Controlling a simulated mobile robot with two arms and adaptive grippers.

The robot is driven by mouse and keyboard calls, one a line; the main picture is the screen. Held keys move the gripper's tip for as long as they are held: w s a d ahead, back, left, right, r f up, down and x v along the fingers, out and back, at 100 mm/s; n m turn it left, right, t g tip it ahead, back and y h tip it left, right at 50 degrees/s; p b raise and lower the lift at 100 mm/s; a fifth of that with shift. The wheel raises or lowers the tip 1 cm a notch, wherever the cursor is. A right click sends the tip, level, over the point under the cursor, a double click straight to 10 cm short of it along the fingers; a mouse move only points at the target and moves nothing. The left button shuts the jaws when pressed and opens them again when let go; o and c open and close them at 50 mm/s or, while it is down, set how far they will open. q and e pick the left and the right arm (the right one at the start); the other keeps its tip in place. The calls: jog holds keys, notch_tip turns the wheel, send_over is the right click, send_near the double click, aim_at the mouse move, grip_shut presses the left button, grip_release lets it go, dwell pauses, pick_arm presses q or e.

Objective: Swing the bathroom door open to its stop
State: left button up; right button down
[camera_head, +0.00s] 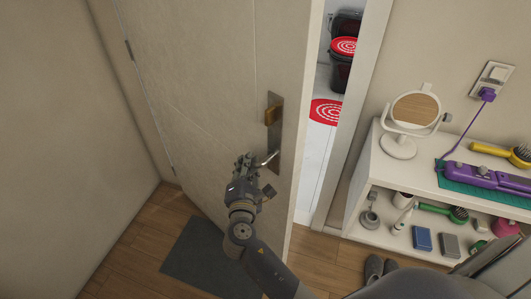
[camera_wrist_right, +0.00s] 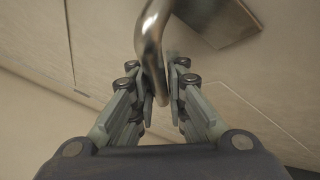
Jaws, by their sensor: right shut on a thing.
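The bathroom door (camera_head: 215,75) is a pale panel, hinged at its left side and standing ajar. A gap shows between its right edge and the door frame (camera_head: 350,110). A metal lever handle (camera_head: 270,158) sits on a plate near that edge. My right gripper (camera_head: 252,168) is at the handle, shut on the lever. In the right wrist view the bent lever (camera_wrist_right: 152,45) passes between the two fingers (camera_wrist_right: 163,95), with the plate (camera_wrist_right: 217,20) behind. My left gripper is not in view.
A dark mat (camera_head: 205,262) lies on the wood floor below the door. At right a white shelf (camera_head: 362,190) holds a round mirror (camera_head: 415,108), a purple hair straightener (camera_head: 480,176) and brushes. Dark shoes (camera_head: 378,268) stand by it. Beyond the gap are a red-topped bin (camera_head: 341,68) and a red mat (camera_head: 326,112).

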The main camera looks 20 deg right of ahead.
jog(key=shift+s+a+f, duration=0.2)
jog(key=shift+s+a, duration=0.1)
jog(key=shift+a, duration=0.3)
jog(key=shift+s+a+f, duration=0.15)
jog(key=shift+s+a, duration=0.1)
jog(key=shift+a, duration=0.35)
jog(key=c, duration=1.6)
grip_release()
jog(key=shift+d, duration=0.1)
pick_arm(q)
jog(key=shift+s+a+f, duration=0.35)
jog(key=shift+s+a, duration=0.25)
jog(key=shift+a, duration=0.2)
pick_arm(e)
jog(key=shift+r, duration=0.1)
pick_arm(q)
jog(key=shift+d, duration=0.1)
pick_arm(e)
jog(key=v, duration=1.2)
jog(key=shift+r, duration=0.2)
